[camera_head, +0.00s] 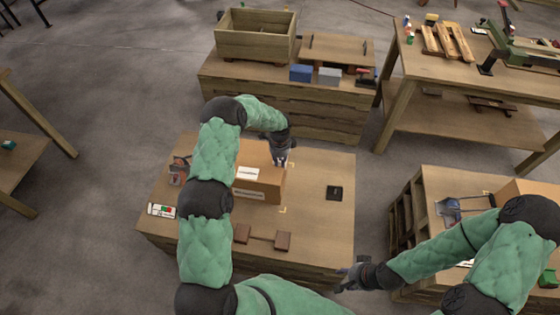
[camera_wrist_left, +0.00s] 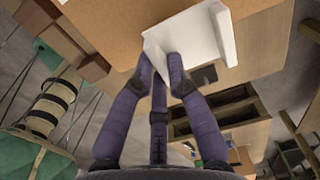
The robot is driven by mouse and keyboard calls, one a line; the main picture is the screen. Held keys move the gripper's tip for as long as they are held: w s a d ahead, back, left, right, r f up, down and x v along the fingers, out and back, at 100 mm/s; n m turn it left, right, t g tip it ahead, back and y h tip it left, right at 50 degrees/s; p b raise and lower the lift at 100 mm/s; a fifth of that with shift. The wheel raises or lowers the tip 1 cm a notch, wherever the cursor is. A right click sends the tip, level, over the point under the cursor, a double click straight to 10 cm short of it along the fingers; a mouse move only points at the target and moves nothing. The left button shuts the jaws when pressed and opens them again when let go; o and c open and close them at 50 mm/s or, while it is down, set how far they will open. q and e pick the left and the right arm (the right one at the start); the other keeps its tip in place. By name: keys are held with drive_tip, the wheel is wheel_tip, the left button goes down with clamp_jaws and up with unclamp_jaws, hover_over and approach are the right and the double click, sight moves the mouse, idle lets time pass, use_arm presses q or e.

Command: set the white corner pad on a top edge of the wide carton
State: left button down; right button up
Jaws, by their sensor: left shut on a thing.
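The wide carton (camera_head: 262,190) is a brown box on the near table, with a white label on it. My left gripper (camera_head: 281,162) is at its far right top edge. In the left wrist view, my left gripper (camera_wrist_left: 160,75) is shut on the white corner pad (camera_wrist_left: 198,36), a bent white piece. The pad lies at the carton's edge (camera_wrist_left: 110,22); I cannot tell whether it touches. In the head view the pad is mostly hidden by the gripper. My right gripper (camera_head: 350,277) is empty, fingers apart, near the table's front right corner.
On the near table (camera_head: 320,220) are a dark square item (camera_head: 334,192), brown blocks (camera_head: 283,240) and a small white box (camera_head: 161,210). A wooden crate (camera_head: 255,35) stands on the table behind. The near table's right part is mostly clear.

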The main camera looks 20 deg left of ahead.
use_arm(q)
drive_tip(key=shift+f+b, duration=1.35)
drive_tip(key=shift+f, duration=0.4)
drive_tip(key=c, duration=1.1)
unclamp_jaws()
drive_tip(key=shift+c, duration=0.2)
wheel_tip(320, 180, up, 12)
drive_tip(key=shift+r, duration=0.1)
